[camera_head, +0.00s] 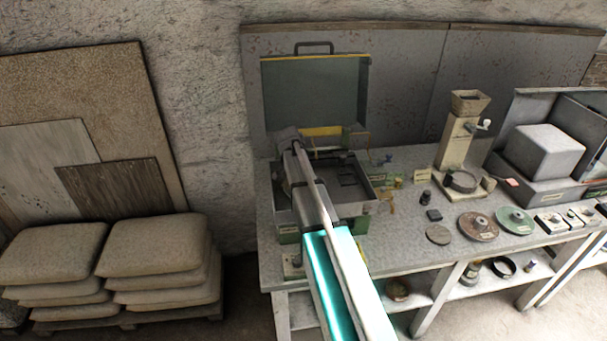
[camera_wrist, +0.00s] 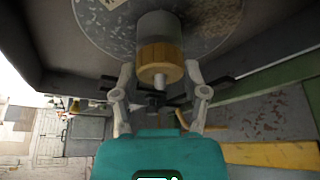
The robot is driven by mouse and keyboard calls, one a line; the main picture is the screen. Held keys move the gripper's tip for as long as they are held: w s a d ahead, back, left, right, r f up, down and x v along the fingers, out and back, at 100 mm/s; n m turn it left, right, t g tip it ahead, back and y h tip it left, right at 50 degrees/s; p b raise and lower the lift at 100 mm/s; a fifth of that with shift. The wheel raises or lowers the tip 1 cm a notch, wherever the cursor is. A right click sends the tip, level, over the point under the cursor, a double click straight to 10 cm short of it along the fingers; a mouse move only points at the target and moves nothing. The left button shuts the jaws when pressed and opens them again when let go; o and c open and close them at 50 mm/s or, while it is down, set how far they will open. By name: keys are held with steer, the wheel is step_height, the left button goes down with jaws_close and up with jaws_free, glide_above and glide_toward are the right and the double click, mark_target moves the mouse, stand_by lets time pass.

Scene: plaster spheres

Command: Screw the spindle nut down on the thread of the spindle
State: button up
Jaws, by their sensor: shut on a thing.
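In the wrist view, a brass-coloured faceted nut (camera_wrist: 160,60), which I take for the spindle nut, sits against a grey cylinder (camera_wrist: 159,23). A pale round stub (camera_wrist: 160,80), apparently the end of the spindle, shows at the nut's face. My gripper (camera_wrist: 160,69) is shut on the nut, one grey finger on either side. The thread is hidden, so how far the nut sits on it cannot be told. In the head view my arm reaches into the open case (camera_head: 352,203) on the bench, and it hides the nut and spindle.
A large round speckled plate (camera_wrist: 105,22) lies behind the grey cylinder. Dark bars (camera_wrist: 222,83) cross near my fingers. The case lid (camera_head: 315,93) stands open at the back. A hopper mill (camera_head: 457,140) and several discs stand right on the bench (camera_head: 400,243); stacked sacks (camera_head: 155,245) are left.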

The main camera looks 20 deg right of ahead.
steer(key=shift+s+d+m+g, duration=0.15)
steer(key=shift+m+g, duration=0.15)
steer(key=shift+m, duration=0.5)
steer(key=shift+s+d+m+g, duration=0.1)
steer(key=shift+m+g, duration=0.2)
steer(key=shift+m, duration=0.5)
steer(key=o, duration=1.2)
steer(key=shift+r, duration=0.1)
steer(key=shift+o, duration=0.2)
steer(key=shift+w, duration=0.1)
steer(key=shift+c, duration=1.4)
